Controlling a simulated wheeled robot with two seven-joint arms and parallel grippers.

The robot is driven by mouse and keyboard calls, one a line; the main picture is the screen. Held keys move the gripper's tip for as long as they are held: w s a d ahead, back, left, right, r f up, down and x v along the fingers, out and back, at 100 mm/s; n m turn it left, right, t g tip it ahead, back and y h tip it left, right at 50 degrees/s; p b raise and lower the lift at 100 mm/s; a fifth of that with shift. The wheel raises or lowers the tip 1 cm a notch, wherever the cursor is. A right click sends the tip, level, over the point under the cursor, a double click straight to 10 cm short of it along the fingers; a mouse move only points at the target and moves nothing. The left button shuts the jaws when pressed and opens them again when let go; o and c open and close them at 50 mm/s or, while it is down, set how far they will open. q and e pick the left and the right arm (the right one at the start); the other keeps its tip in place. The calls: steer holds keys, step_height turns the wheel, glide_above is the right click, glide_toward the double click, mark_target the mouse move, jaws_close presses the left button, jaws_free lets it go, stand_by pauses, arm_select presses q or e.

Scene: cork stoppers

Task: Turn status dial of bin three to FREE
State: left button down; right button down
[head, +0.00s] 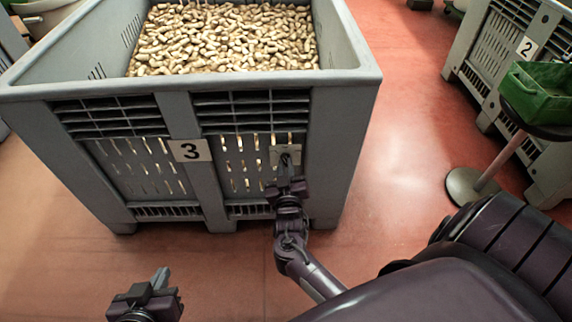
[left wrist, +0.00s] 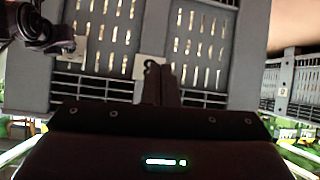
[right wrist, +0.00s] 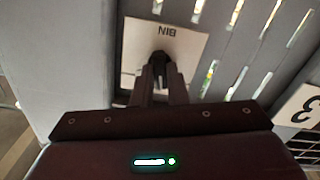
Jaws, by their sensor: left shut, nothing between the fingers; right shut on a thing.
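Bin three is a grey slatted crate (head: 362,120) full of corks, with a "3" label (head: 190,150) on its front. The status dial plate (right wrist: 190,40) is a pale card reading "BIN", upside down in the right wrist view. My right gripper (head: 288,168) is at this plate, its fingers shut on the small dark dial knob (right wrist: 160,58). The fingers and knob hide the dial's marks, so its setting cannot be read. My left gripper (head: 158,278) is shut and empty, low in front of the crate and apart from it.
Another grey crate labelled "2" (head: 527,47) stands at the right. A green tray (head: 540,95) sits on a round stand (head: 470,187) before it. The red floor between the crates is clear.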

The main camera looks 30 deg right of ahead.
arm_select(q)
steer(key=s+a+f+g+y, duration=0.1)
steer(key=s+f+g, duration=0.2)
steer(key=s+f, duration=0.1)
steer(key=shift+s+f+p, duration=0.15)
steer(key=shift+f+p, duration=0.15)
steer(key=shift+f, duration=0.05)
arm_select(e)
steer(key=shift+m, duration=1.7)
steer(key=c, duration=1.4)
jaws_free()
steer(key=shift+c, duration=0.2)
